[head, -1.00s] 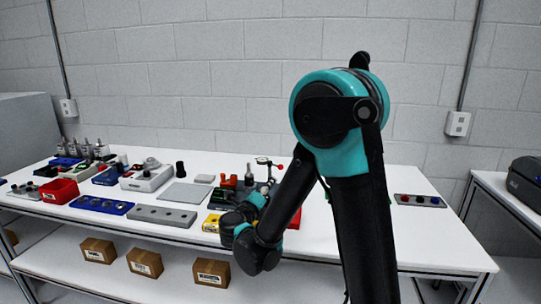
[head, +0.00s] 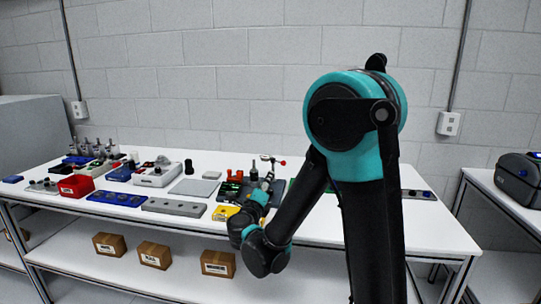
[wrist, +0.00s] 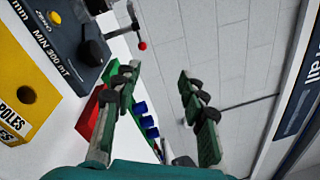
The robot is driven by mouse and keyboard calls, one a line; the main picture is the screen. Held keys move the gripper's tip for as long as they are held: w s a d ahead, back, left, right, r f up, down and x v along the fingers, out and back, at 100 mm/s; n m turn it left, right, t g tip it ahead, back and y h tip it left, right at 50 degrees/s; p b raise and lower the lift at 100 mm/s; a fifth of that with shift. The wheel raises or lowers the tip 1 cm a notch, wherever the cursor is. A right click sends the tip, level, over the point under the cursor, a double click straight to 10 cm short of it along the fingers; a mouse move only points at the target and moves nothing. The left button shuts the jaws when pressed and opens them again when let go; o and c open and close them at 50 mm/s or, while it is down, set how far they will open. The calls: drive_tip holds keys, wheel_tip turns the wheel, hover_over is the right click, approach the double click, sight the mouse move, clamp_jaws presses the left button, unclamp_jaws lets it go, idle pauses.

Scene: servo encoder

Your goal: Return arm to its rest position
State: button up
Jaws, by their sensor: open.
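My arm is bent in front of the workbench (head: 430,232) in the head view, its teal upper joint high at right of centre and its wrist low over the front edge. My gripper (wrist: 158,85) shows in the wrist view with its two green-and-black fingers spread wide and nothing between them. In the head view the gripper is small and partly hidden among the bench items. A yellow block (wrist: 28,92) marked "POLES" and a dark grey "MIN 300 mT" device (wrist: 92,48) lie left of the fingers in the wrist view.
A red bin (head: 76,187), blue tray (head: 118,199) and grey block (head: 174,207) stand on the bench's left. Cardboard boxes (head: 154,255) sit on the lower shelf. A black machine (head: 520,178) stands on the right-hand table. The bench's right front is clear.

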wheel_tip(320, 180, up, 5)
drive_tip(key=n+t+y, duration=0.2)
drive_tip(key=n+y, duration=0.4)
drive_tip(key=n, duration=0.2)
drive_tip(key=s+d+f+n+g+y, duration=0.2)
drive_tip(key=s+d+f+n+g, duration=0.25)
drive_tip(key=f+n, duration=0.35)
drive_tip(key=s+d+f+n+g+y, duration=0.1)
drive_tip(key=s+d+f+n+g, duration=0.2)
drive_tip(key=s+f+n+g, duration=0.45)
drive_tip(key=s+d+f+n+g+h, duration=0.3)
drive_tip(key=s+d+f+g+h, duration=0.1)
drive_tip(key=s+d+f, duration=0.6)
drive_tip(key=s+d, duration=0.3)
drive_tip(key=shift+s+f, duration=0.15)
drive_tip(key=shift+f, duration=0.05)
